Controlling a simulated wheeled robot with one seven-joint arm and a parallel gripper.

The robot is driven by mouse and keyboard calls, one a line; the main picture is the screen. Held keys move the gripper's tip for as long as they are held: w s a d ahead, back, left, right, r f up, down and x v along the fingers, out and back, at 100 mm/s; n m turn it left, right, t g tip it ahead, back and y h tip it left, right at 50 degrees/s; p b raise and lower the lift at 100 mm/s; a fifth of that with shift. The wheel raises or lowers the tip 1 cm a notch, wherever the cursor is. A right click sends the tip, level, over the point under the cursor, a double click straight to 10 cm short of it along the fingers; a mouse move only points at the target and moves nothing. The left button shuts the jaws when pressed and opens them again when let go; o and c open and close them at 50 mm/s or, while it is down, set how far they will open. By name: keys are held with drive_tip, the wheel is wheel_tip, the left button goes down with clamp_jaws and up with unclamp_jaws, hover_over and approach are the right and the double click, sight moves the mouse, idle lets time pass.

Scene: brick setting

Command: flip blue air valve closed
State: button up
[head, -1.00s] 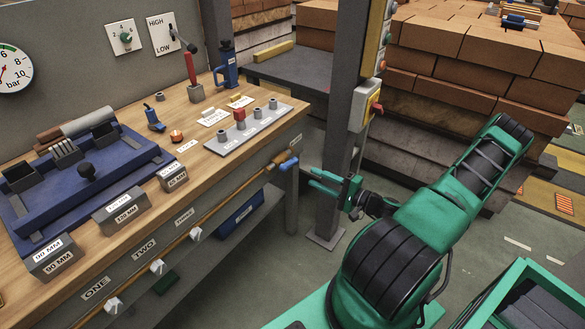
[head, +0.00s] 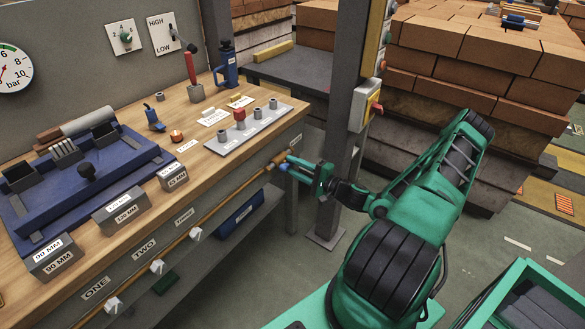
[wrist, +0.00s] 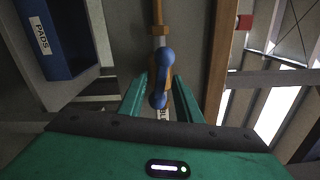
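The blue air valve handle (wrist: 164,70) shows in the wrist view at the end of a copper-coloured pipe, appearing roughly in line with it. In the head view a small bit of the blue handle (head: 284,168) shows at the front right corner of the workbench, partly hidden by my fingers. My gripper (head: 291,167) is at the valve. In the wrist view my gripper (wrist: 160,82) is open, with one finger on each side of the handle's near end. I cannot tell whether either finger touches it.
The copper-coloured pipe (head: 225,206) runs along the front of the wooden workbench (head: 205,140), with several white-handled taps (head: 157,267). A grey post (head: 342,110) stands close behind my gripper. A blue bin (wrist: 58,35) is below the bench. Open floor lies right of the bench.

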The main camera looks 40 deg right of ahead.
clamp_jaws()
drive_tip(key=shift+m, duration=0.3)
drive_tip(key=shift+f+m, duration=0.1)
drive_tip(key=shift+m, duration=7.4)
